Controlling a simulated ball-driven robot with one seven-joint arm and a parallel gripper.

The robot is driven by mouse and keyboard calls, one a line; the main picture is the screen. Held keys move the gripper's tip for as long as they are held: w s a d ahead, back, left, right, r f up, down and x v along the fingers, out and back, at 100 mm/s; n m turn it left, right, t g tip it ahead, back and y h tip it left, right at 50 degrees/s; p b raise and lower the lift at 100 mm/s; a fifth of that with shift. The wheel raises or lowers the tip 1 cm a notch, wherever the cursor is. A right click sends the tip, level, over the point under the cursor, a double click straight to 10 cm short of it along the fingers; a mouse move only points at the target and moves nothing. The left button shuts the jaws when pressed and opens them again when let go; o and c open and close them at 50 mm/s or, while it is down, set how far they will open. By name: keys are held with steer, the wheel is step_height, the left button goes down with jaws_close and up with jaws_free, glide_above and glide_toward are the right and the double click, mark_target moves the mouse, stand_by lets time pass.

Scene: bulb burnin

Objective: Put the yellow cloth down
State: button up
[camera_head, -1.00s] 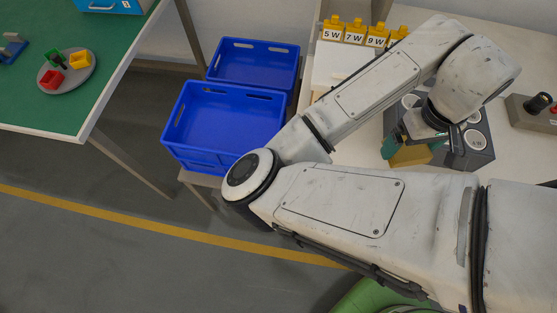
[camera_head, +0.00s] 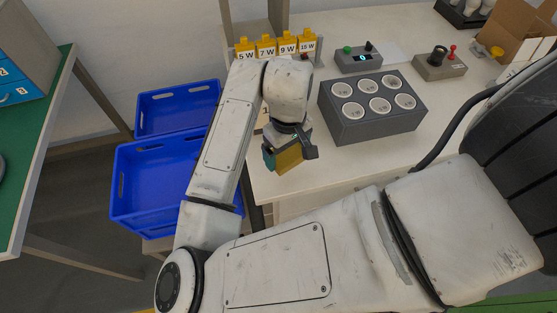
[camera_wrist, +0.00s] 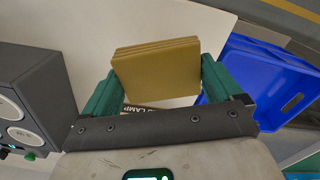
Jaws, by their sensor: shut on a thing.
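The yellow cloth (camera_wrist: 157,68) is a folded, layered mustard-coloured pad. It sits between the two green fingers of my gripper (camera_wrist: 158,92) in the wrist view, and the gripper is shut on it. In the head view the cloth (camera_head: 289,158) hangs below my gripper (camera_head: 284,156), near the white table's (camera_head: 330,163) front left edge, left of the grey socket block. The wrist view shows pale table surface beyond the cloth. I cannot tell how high the cloth is above the table.
A grey block with several round sockets (camera_head: 372,128) stands right of my gripper. Blue crates (camera_head: 150,215) are at the left, below table height. Yellow wattage-marked holders (camera_head: 286,46) stand at the back. A small control box (camera_head: 358,62) and another grey box (camera_head: 440,68) are behind the block.

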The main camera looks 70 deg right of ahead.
mark_target(279, 161)
steer(key=shift+w+a+f, duration=0.1)
steer(key=shift+w+f, duration=0.65)
steer(key=shift+f, duration=0.2)
steer(key=shift+w+f, duration=0.2)
steer(key=shift+f, duration=1.5)
steer(key=shift+f, duration=0.15)
steer(key=o, duration=0.8)
step_height(279, 161, up, 12)
steer(key=shift+r+p, duration=0.15)
steer(key=shift+p, duration=0.15)
